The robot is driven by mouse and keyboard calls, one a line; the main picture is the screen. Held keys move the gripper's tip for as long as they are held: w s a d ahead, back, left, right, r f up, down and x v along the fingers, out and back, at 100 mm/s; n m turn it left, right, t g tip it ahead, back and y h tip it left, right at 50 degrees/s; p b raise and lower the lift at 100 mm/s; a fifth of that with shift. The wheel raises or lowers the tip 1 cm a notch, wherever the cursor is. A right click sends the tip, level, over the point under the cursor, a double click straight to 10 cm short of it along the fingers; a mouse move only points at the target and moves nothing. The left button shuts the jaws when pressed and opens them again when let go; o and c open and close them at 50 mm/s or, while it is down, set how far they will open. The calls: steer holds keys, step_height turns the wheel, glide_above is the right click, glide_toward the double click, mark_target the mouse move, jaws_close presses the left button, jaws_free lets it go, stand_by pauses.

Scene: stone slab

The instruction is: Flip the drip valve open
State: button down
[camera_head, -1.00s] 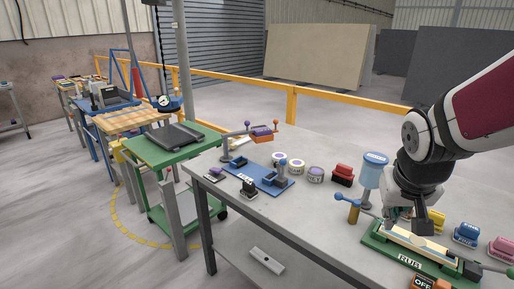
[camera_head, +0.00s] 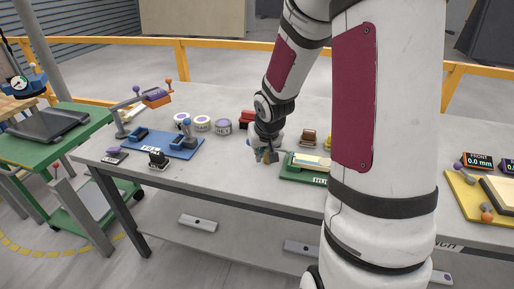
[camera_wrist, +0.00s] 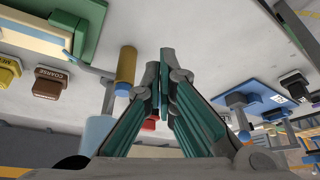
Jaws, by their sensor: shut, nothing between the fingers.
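The drip valve shows in the wrist view as a brass-coloured post (camera_wrist: 126,66) with a blue-grey lever (camera_wrist: 92,70) reaching toward the green tray. A light blue bottle (camera_wrist: 97,132) stands close by it, partly hidden by my gripper. My gripper (camera_wrist: 160,70) is shut and empty, its fingertips just to the right of the brass post in that view; I cannot tell whether they touch. In the head view my gripper (camera_head: 264,156) is low over the slab bench, left of the green tray (camera_head: 296,176). There my arm hides the bottle and most of the valve.
The green tray also shows in the wrist view (camera_wrist: 92,22), with a block labelled COARSE (camera_wrist: 50,82) near it. In the head view a blue fixture plate (camera_head: 180,147) and several round tins (camera_head: 202,124) stand to the left. Bare bench lies between plate and gripper.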

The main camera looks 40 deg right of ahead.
steer(key=b+x, duration=0.1)
steer(key=x, duration=0.3)
steer(key=shift+w+d+r+p, duration=0.15)
steer(key=shift+w+d, duration=0.1)
steer(key=shift+w, duration=0.35)
steer(key=shift+w+d+r+p, duration=0.15)
steer(key=shift+w+d, duration=0.1)
steer(key=shift+w, duration=0.3)
steer(key=shift+w+d+r+p, duration=0.15)
steer(key=shift+w+d, duration=0.1)
steer(key=shift+w, duration=0.35)
steer(key=shift+w, duration=0.1)
steer(key=w+m+b, duration=0.1)
steer(key=b, duration=0.2)
steer(key=shift+a+f, duration=0.1)
steer(key=shift+f, duration=0.05)
steer(key=shift+w+m+h+b, duration=0.3)
steer(key=shift+w+b, duration=0.05)
steer(key=shift+b, duration=0.15)
steer(key=shift+s, duration=0.1)
